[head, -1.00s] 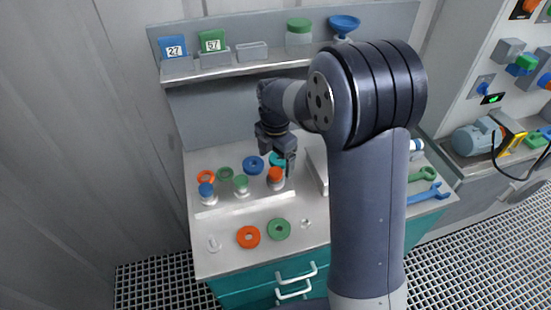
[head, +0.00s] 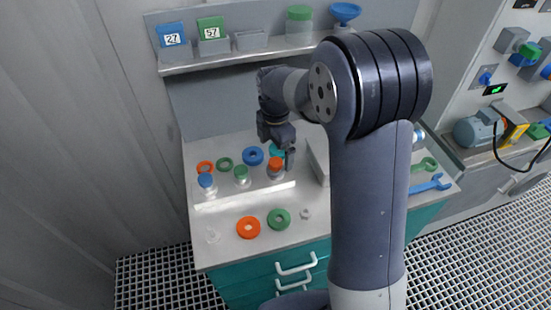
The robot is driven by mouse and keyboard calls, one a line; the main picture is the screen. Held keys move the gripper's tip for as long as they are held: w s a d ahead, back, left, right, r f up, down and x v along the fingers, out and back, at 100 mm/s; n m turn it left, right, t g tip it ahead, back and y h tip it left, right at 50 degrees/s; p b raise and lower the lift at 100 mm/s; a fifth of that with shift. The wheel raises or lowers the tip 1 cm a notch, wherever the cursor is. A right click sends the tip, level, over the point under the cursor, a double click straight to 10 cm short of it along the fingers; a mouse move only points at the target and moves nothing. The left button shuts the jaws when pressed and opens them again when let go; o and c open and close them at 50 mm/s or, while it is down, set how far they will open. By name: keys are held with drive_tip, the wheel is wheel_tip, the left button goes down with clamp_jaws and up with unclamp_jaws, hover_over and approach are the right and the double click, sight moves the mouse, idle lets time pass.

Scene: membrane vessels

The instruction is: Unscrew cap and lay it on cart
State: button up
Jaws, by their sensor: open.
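The cart top (head: 330,232) carries a clear tray (head: 235,200) with three small vessels in a row. They have a blue cap (head: 206,180), a green cap (head: 241,172) and an orange cap (head: 275,162). All three caps sit on their vessels. My gripper (head: 281,158) points down at the orange-capped vessel, the right one of the row. It is open, with one finger visible just right of the cap. The other finger is hard to make out, and I cannot tell whether either touches the cap.
Several loose rings lie behind the vessels. An orange ring (head: 248,227), a green ring (head: 278,219) and a small nut (head: 306,213) lie in front. A pale box (head: 318,160) and wrenches (head: 430,184) are at right. A shelf (head: 235,57) hangs above.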

sight(276, 161)
drive_tip(key=m, duration=0.6)
drive_tip(key=shift+m+b, duration=0.4)
drive_tip(key=m+b, duration=0.1)
drive_tip(key=m, duration=0.5)
drive_tip(key=shift+f+m, duration=0.1)
drive_tip(key=shift+m, duration=0.2)
drive_tip(key=shift+f+b, duration=1.25)
drive_tip(key=shift+f, duration=0.8)
drive_tip(key=shift+c, duration=0.6)
